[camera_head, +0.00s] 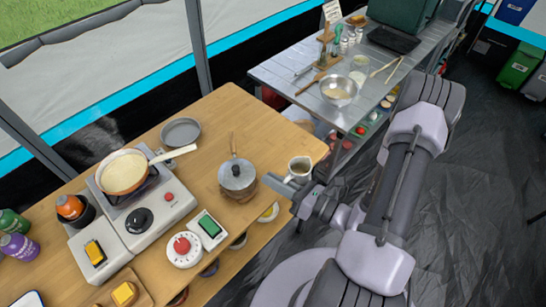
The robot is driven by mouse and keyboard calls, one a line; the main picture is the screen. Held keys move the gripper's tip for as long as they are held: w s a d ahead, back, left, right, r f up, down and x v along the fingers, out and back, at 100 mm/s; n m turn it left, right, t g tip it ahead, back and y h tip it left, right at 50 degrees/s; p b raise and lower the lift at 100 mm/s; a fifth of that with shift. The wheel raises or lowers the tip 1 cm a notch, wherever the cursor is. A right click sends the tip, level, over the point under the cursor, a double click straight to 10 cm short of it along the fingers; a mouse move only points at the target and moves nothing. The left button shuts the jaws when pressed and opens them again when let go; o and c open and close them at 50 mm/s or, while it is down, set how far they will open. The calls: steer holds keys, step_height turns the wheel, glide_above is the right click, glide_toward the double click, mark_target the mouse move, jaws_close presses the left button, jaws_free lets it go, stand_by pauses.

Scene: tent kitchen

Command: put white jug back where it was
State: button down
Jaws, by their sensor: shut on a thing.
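The white jug (299,168) is near the right end of the wooden table (262,124), with something brown showing inside its mouth. It looks upright. My gripper (287,184) reaches in from the right and is shut on the jug at its near side. The fingers partly cover the jug's lower part. I cannot tell whether the jug's base touches the table or is just above it.
A two-part stove (160,210) carries a pan (122,172). A red-topped timer (184,249) and a green-screened device (210,228) sit near the front edge. A metal table (300,72) with a bowl (339,90) stands behind.

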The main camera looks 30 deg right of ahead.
steer(key=shift+w+d+f+b, duration=0.15)
steer(key=shift+w+f+b, duration=0.7)
steer(key=shift+w, duration=1.7)
steer(key=shift+w+d+f+b, duration=0.1)
steer(key=shift+w+f+b, duration=0.75)
steer(key=shift+w, duration=1.75)
steer(key=shift+w+d+f+b, duration=0.15)
steer(key=shift+w+f+b, duration=0.7)
steer(key=shift+w, duration=1.7)
steer(key=shift+f, duration=0.1)
steer(key=c, duration=1.5)
jaws_free()
